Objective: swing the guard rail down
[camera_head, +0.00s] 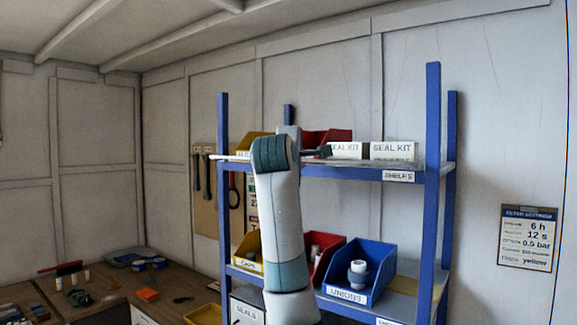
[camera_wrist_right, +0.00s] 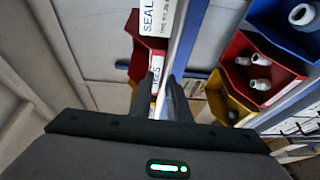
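A pale strip (camera_head: 236,158) runs along the front of the upper shelf of the blue rack; it may be the guard rail, but I cannot tell for sure. A pale and blue bar (camera_wrist_right: 183,45) along the shelf front shows in the right wrist view. My right gripper (camera_head: 322,152) is at upper shelf height, its dark fingers pointing right. In the right wrist view its fingertips (camera_wrist_right: 162,80) are apart, close to the bar; I cannot tell whether they touch it. My arm hides the upper shelf's left middle. My left gripper is not in view.
White seal kit boxes (camera_head: 393,150) and a red bin (camera_head: 340,135) stand on the upper shelf. Below are a blue bin (camera_head: 345,295) and a yellow bin (camera_head: 247,262). Blue posts (camera_head: 431,200) bound the rack. A wooden bench (camera_head: 110,295) is at left.

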